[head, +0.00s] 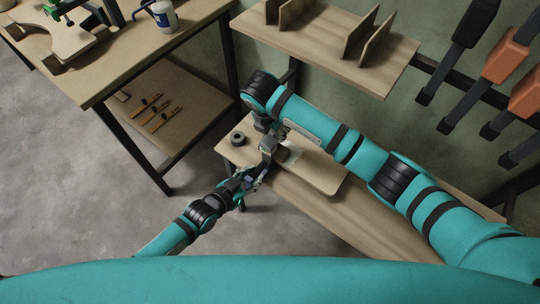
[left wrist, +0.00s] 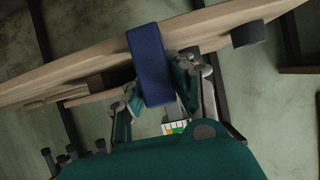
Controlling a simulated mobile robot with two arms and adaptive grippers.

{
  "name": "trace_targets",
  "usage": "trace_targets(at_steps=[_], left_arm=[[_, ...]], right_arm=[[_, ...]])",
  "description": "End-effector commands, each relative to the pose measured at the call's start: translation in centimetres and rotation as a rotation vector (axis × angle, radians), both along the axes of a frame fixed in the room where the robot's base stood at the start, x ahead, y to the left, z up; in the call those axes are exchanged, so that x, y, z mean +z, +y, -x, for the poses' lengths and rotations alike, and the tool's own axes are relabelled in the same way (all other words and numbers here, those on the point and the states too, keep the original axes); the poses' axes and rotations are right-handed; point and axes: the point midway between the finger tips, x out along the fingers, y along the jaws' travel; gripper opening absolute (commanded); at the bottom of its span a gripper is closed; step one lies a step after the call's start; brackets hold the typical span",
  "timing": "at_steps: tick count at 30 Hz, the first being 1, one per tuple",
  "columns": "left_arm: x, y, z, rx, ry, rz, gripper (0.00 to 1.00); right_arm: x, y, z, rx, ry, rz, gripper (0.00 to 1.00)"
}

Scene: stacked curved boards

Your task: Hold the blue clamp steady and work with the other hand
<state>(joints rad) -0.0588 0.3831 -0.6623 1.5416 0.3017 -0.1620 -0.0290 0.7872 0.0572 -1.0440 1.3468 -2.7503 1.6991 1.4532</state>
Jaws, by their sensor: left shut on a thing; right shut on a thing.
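The blue clamp (left wrist: 150,62) shows in the left wrist view as a dark blue bar across the edge of the wooden boards (left wrist: 85,68). My left gripper (left wrist: 160,92) is shut on it, one finger at each side. In the head view my left gripper (head: 257,177) is at the front left edge of the stacked boards (head: 318,172), with the clamp mostly hidden. My right gripper (head: 269,147) points down over the boards, just above the left one in the picture. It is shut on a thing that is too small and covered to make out.
A dark round roll (head: 238,139) lies on the boards' left end. A wooden shelf (head: 330,45) with upright pieces is above. A workbench (head: 110,65) stands at left, with tools on its lower shelf (head: 165,105). Orange clamps (head: 508,55) hang at right. Open floor lies at lower left.

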Motion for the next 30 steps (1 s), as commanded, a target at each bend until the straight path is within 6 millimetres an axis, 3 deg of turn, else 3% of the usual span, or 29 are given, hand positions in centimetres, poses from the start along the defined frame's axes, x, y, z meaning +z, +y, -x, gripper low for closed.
trace_targets(at_steps=[9, 16, 21, 30], left_arm=[[-0.47, 0.19, 0.27, 0.000, 0.010, -0.008, 0.00], [-0.47, 0.20, 0.27, 0.000, 0.010, -0.008, 0.00], [-0.46, 0.18, 0.27, 0.000, 0.010, -0.008, 0.00], [-0.46, 0.20, 0.27, 0.000, 0.010, -0.008, 0.00]], right_arm=[[0.21, 0.05, -0.26, -0.159, -0.007, 0.000, 0.10], [0.21, 0.06, -0.27, -0.172, -0.007, -0.002, 0.10], [0.24, 0.14, -0.35, -0.312, -0.007, -0.002, 0.10], [0.24, 0.17, -0.37, -0.365, -0.007, -0.002, 0.10]])
